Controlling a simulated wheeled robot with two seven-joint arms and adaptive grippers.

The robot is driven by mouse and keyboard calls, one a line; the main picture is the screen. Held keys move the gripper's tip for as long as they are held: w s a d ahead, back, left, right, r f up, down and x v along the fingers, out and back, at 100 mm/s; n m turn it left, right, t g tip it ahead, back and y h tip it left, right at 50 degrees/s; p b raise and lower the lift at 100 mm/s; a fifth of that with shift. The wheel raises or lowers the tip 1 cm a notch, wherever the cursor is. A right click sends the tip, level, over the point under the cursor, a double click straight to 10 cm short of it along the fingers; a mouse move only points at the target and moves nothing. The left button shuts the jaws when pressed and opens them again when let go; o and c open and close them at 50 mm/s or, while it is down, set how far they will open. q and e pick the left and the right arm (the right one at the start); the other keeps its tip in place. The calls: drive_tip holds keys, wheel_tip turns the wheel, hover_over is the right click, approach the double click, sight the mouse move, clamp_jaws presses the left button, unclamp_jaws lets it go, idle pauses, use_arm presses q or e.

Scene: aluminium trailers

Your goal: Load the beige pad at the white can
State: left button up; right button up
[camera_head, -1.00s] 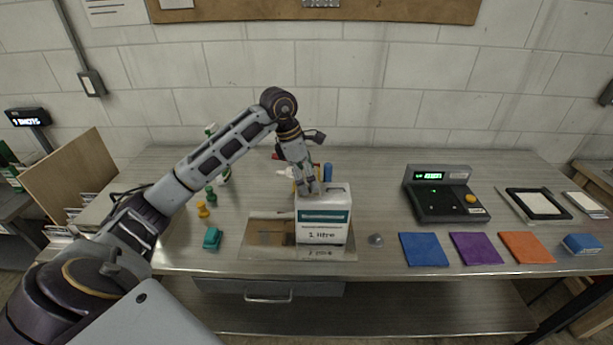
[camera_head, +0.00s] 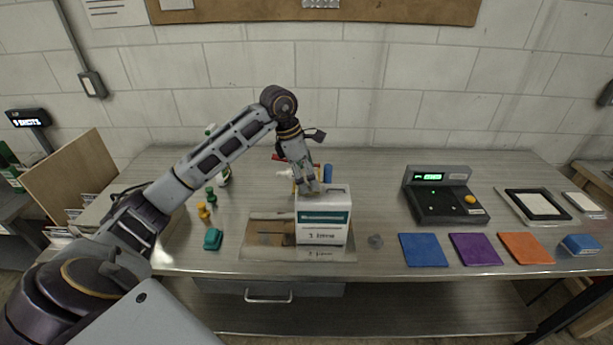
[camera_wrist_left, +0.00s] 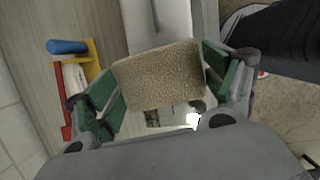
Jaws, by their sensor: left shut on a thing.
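The beige pad (camera_wrist_left: 158,76) is a rough, fleecy block, held between the green-lined fingers of my left gripper (camera_wrist_left: 160,84). In the head view I cannot make out the pad. The white can (camera_head: 323,211) is a box-shaped tin with a teal band and black lettering, upright near the front middle of the bench. In the head view my left gripper (camera_head: 309,187) points down at the can's top, towards its left back side. I cannot tell whether the pad touches the can. My right gripper is not in view.
The can stands on a flat metal tray (camera_head: 252,255). A teal object (camera_head: 213,239) and small yellow and green items are to the left. Blue (camera_head: 423,250), purple (camera_head: 475,248) and orange (camera_head: 526,247) cloths lie right, with a scale (camera_head: 443,200) behind.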

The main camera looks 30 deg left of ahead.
sight(306, 178)
use_arm(q)
drive_tip(key=shift+r+p, duration=1.85)
drive_tip(key=shift+r, duration=1.2)
drive_tip(key=shift+s+f, duration=0.1)
